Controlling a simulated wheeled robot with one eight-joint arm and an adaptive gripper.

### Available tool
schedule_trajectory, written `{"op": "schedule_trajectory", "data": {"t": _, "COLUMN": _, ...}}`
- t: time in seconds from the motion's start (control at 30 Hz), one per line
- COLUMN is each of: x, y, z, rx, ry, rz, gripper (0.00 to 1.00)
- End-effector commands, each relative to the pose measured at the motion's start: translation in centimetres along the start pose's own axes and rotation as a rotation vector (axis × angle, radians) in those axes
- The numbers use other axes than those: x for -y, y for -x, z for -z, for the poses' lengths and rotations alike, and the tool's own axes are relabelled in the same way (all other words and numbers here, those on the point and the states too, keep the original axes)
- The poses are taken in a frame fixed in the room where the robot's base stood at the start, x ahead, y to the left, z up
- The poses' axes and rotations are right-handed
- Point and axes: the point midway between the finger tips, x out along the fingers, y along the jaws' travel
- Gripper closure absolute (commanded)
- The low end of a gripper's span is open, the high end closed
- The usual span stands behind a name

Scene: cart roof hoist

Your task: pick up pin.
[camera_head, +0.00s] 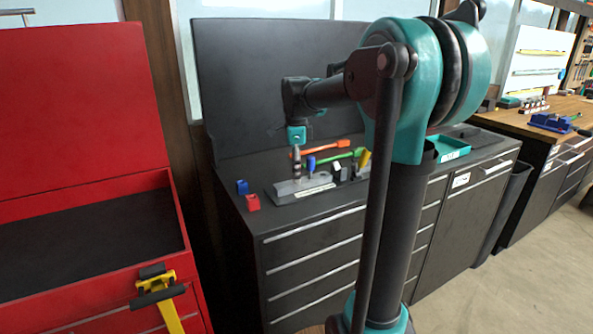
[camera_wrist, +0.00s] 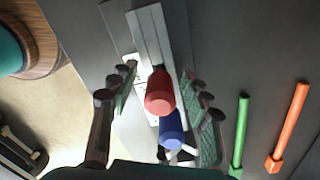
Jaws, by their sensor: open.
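In the wrist view, a red-topped cylindrical piece (camera_wrist: 160,92) stands in a long grey holder (camera_wrist: 150,30) and looks like the pin, though no label confirms it. My gripper (camera_wrist: 165,98) is open, with one finger on each side of the red piece and gaps visible. In the head view, my gripper (camera_head: 296,158) points down over the left part of the holder (camera_head: 290,190) on the dark cabinet top; the red piece is hard to make out there. A blue-topped piece (camera_wrist: 171,130) stands close beside the red one, and shows in the head view (camera_head: 310,163).
Black-and-white and yellow pieces (camera_head: 364,158) stand right of the blue one. Orange (camera_head: 320,148) and green (camera_head: 335,158) bars lie behind. Blue (camera_head: 242,187) and red (camera_head: 252,202) blocks sit at the left edge. A teal tray (camera_head: 452,149) is to the right; a red cart (camera_head: 80,150) stands left.

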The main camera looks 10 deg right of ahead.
Motion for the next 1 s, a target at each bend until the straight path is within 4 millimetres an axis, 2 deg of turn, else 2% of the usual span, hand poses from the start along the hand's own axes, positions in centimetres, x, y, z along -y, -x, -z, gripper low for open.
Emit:
{"op": "schedule_trajectory", "data": {"t": 0.07, "x": 0.0, "y": 0.0, "z": 0.0, "rx": 0.000, "ry": 0.000, "rz": 0.000, "gripper": 0.58}}
{"op": "schedule_trajectory", "data": {"t": 0.4, "x": 0.0, "y": 0.0, "z": 0.0, "rx": 0.000, "ry": 0.000, "rz": 0.000, "gripper": 1.00}}
{"op": "schedule_trajectory", "data": {"t": 0.77, "x": 0.0, "y": 0.2, "z": 0.0, "rx": 0.000, "ry": 0.000, "rz": 0.000, "gripper": 1.00}}
{"op": "schedule_trajectory", "data": {"t": 1.0, "x": 0.0, "y": 2.0, "z": 0.0, "rx": 0.000, "ry": 0.000, "rz": 0.000, "gripper": 1.00}}
